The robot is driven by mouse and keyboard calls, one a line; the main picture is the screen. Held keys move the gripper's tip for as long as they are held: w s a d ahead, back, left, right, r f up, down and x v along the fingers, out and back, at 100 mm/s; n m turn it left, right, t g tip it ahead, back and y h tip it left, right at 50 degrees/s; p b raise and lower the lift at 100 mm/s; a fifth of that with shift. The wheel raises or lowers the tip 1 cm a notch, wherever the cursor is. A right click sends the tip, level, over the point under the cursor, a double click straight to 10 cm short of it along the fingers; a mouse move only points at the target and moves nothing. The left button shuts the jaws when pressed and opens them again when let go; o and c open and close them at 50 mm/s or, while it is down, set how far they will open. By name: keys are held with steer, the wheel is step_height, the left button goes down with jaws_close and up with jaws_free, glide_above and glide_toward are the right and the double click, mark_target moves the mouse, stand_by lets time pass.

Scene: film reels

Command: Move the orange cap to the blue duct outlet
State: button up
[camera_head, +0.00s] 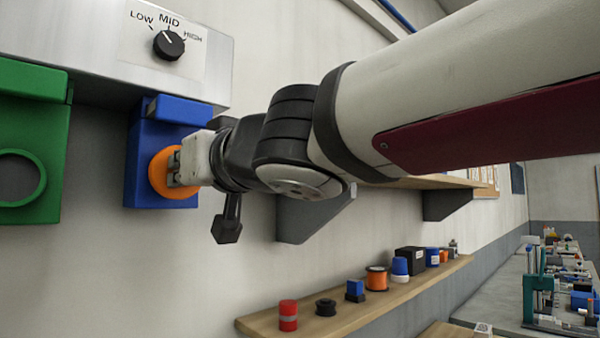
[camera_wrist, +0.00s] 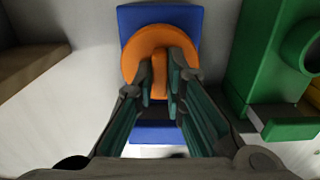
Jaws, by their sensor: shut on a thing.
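The orange cap (camera_head: 160,174) is a round disc in front of the blue duct outlet (camera_head: 143,140), a blue box mounted on the wall. My gripper (camera_head: 178,168) is shut on the cap, which faces the outlet. In the wrist view the cap (camera_wrist: 160,38) lies over the middle of the blue outlet (camera_wrist: 137,16), with my gripper's fingers (camera_wrist: 160,80) closed on a raised grip at its centre. The cap hides the outlet's opening. I cannot tell whether the cap touches the outlet or is slightly apart from it.
A green duct outlet (camera_head: 50,150) with a round opening is left of the blue one. Above is a grey panel with a LOW-MID-HIGH dial (camera_head: 168,45) pointing near MID. A wooden shelf (camera_head: 262,325) at lower right holds a red can (camera_head: 288,315) and several other items.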

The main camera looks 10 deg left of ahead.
steer(key=shift+w+a, duration=0.3)
steer(key=o, duration=0.8)
steer(key=shift+c, duration=0.2)
steer(key=shift+s+d, duration=0.1)
steer(key=shift+s, duration=0.05)
steer(key=v, duration=1.1)
steer(key=shift+s+d, duration=0.2)
steer(key=shift+d, duration=0.15)
